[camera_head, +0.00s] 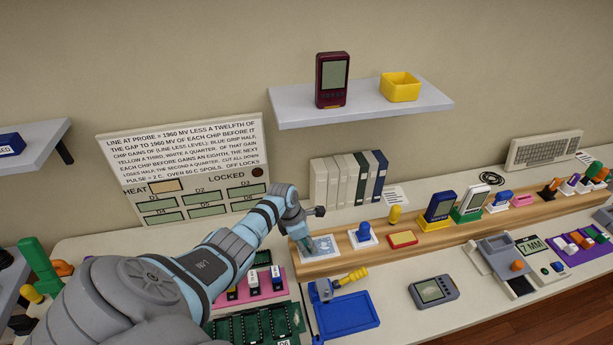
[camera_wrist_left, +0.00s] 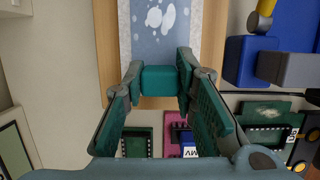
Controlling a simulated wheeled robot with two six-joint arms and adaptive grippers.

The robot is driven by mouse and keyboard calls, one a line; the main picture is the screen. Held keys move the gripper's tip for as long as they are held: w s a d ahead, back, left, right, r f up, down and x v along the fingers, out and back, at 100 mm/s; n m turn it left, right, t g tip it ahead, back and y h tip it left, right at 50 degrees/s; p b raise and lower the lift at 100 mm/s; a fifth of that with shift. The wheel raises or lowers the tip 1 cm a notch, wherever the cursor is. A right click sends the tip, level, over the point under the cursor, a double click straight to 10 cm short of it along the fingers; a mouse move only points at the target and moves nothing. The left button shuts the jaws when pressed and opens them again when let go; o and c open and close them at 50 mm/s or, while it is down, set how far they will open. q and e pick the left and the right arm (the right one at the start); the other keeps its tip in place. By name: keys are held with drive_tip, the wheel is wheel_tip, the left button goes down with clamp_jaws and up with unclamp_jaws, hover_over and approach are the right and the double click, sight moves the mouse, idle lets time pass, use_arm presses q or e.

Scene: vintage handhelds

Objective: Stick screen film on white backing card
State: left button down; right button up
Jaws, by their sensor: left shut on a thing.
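My left gripper (camera_head: 303,238) is over the left end of the wooden rail. In the left wrist view its fingers (camera_wrist_left: 160,82) are shut on a small teal block (camera_wrist_left: 159,80). A blue film with white bubble-like patches (camera_wrist_left: 164,25) lies just beyond the block, with a pale border along its sides. In the head view this pale card with blue film (camera_head: 324,244) lies flat on the rail, partly hidden by the gripper. I cannot tell whether the block is joined to the film, or whether the film touches the card. My right gripper is not in view.
The wooden rail (camera_head: 440,236) carries a blue-knobbed piece (camera_head: 363,236) and several handhelds. A blue tray (camera_head: 346,313) with a yellow-handled tool (camera_head: 352,276) stands in front. Green boards (camera_head: 250,326) and a pink rack (camera_head: 250,292) lie nearer. A grey handheld (camera_head: 433,290) lies right.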

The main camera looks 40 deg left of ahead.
use_arm(q)
drive_tip(key=shift+s+d+f, duration=0.1)
drive_tip(key=shift+s+f, duration=0.05)
drive_tip(key=c, duration=1.2)
unclamp_jaws()
wheel_tip(320, 180, up, 5)
drive_tip(key=p, duration=0.4)
drive_tip(key=shift+f, duration=0.1)
drive_tip(key=shift+r, duration=0.7)
drive_tip(key=shift+f, duration=0.1)
